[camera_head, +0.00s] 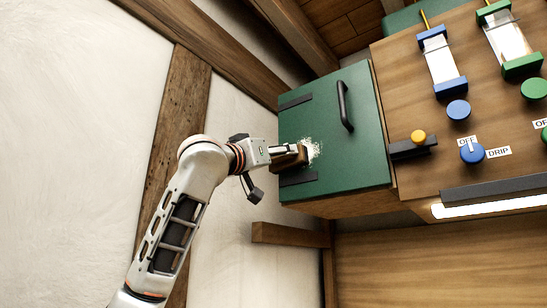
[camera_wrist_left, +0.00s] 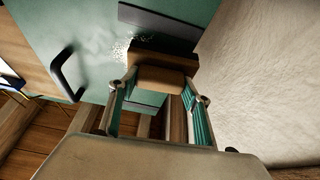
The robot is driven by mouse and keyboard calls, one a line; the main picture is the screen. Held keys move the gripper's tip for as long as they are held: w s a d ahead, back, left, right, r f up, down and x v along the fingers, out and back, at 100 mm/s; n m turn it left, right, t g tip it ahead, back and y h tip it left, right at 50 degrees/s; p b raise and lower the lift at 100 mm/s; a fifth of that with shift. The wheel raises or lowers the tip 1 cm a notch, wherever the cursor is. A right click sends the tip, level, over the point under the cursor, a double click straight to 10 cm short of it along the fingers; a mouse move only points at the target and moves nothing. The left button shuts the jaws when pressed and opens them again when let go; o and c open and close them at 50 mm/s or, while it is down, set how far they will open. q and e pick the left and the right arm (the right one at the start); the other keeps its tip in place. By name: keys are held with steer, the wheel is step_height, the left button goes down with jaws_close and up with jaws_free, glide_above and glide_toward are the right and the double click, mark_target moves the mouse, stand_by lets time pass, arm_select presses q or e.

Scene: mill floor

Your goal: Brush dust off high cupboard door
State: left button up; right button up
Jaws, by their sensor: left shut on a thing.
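The green cupboard door (camera_head: 335,150) is shut, with a black bar handle (camera_head: 344,106) and two dark hinge straps at its left side. A patch of white dust (camera_head: 312,149) lies on its lower left part; it also shows in the left wrist view (camera_wrist_left: 120,48). My left gripper (camera_head: 284,151) is shut on a wooden brush (camera_wrist_left: 162,80). The brush's dark head is at the door beside the dust; I cannot tell if it touches. The door (camera_wrist_left: 95,25) and handle (camera_wrist_left: 66,75) fill the left of the wrist view. My right gripper is not in view.
Right of the door, a wooden panel (camera_head: 470,120) carries blue and green knobs, sight tubes and labels. A timber post (camera_head: 178,140) and pale wall stand left. A lit strip (camera_head: 490,207) is below.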

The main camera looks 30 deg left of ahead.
arm_select(q)
steer(key=shift+s+d+b, duration=0.2)
steer(key=shift+d+b, duration=0.15)
steer(key=shift+d, duration=1.15)
steer(key=shift+d+b, duration=0.5)
steer(key=shift+d, duration=1.75)
steer(key=shift+a+r, duration=0.75)
steer(key=shift+a, duration=0.15)
